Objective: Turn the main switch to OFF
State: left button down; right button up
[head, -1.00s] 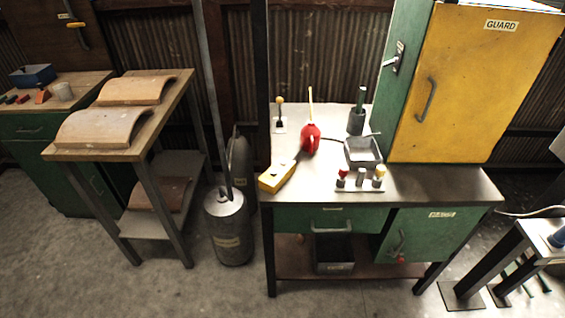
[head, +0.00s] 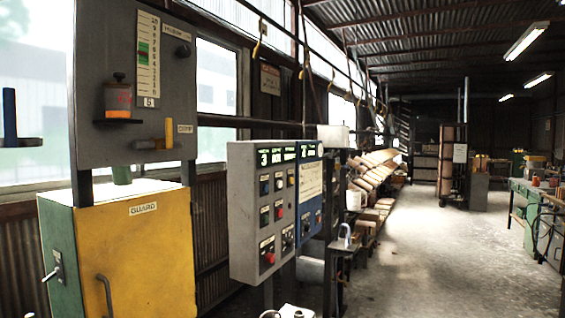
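The label of the main switch is not legible here, so I cannot tell which control it is. A lever handle (head: 57,268) is on the green side of the yellow-doored GUARD cabinet (head: 140,255) at the left. A grey control box (head: 240,215) in the middle carries several buttons and knobs and a small green-lit display. A red round knob (head: 269,258) is at its lower part. A blue panel (head: 309,205) with a similar display adjoins it on the right. Neither of my grippers shows.
A tall grey panel (head: 100,80) with a scale strip stands above the cabinet. A small stand (head: 342,262) and stacked curved boards (head: 378,172) are beyond the control box. The concrete floor (head: 420,265) at the right is open. A green bench (head: 525,205) stands at the far right.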

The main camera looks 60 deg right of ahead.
aim_at(270, 257)
jog(key=z, duration=0.35)
jog(key=k, duration=1.1)
jog(key=z, duration=1.85)
jog(key=i, duration=1.4)
jog(key=u, duration=0.7)
